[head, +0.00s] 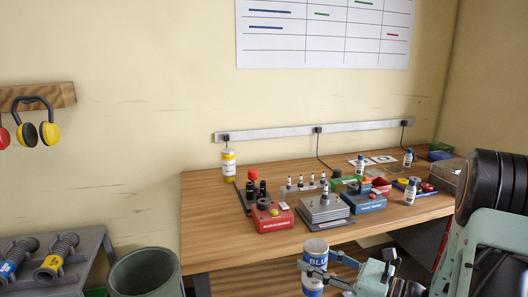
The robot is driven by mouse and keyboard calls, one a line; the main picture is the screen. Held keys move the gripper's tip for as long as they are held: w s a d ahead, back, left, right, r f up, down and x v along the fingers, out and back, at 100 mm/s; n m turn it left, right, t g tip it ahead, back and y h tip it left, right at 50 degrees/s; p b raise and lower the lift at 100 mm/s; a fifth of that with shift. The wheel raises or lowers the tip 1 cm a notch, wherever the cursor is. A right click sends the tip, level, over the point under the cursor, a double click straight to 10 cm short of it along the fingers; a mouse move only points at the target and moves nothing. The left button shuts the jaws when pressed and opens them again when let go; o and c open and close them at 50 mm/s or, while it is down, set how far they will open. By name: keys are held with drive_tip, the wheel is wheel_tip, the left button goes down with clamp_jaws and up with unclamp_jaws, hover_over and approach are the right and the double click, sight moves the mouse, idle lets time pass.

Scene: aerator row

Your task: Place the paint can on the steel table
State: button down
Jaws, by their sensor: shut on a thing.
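The paint can (314,257) is a white cylinder with blue lettering and blue bands, seen at the lower middle of the head view. My gripper (319,268) reaches in from the lower right and is shut around the can's side. The can looks roughly upright, in front of the wooden workbench's front edge.
A dark green bin (145,272) stands between the grey table and the wooden workbench (205,207). The workbench carries a yellow-labelled bottle (228,165), a red device (272,217), a metal block (324,209) and several small bottles. The spring-like parts (55,257) occupy the grey table's left side.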

sight(321, 246)
drive_tip(key=shift+s+d+f, duration=0.1)
drive_tip(key=shift+d+f, duration=0.15)
drive_tip(key=shift+f, duration=0.35)
drive_tip(key=shift+d+f, duration=0.25)
drive_tip(key=shift+f, duration=0.35)
wheel_tip(321, 246, up, 10)
drive_tip(key=p, duration=1.6)
drive_tip(key=shift+f+p, duration=0.1)
drive_tip(key=shift+p, duration=0.2)
